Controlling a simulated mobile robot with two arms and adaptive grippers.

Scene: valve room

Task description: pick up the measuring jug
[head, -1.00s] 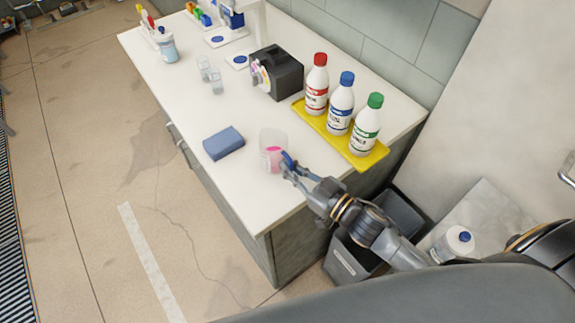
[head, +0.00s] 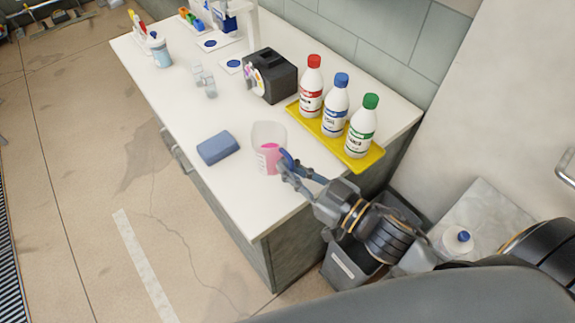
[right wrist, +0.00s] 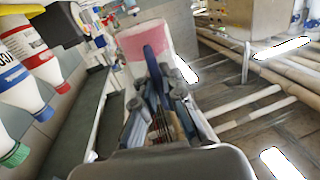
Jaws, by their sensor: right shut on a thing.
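The measuring jug (head: 267,136) is clear, with pink liquid inside and a blue handle (head: 288,158) on its right side. It is roughly upright near the front right of the white counter, and looks a little above the top. My right gripper (head: 284,163) comes from the lower right and is shut on the jug's handle. In the right wrist view the jug (right wrist: 145,42) shows beyond the fingers (right wrist: 160,95), with the blue handle between them. My left gripper is not in view.
A blue sponge (head: 217,148) lies left of the jug on the counter (head: 190,115). Right of it, a yellow tray (head: 375,158) holds bottles with red, blue and green caps. A black device (head: 272,75) stands behind. A grey bin (head: 355,262) is beside the counter.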

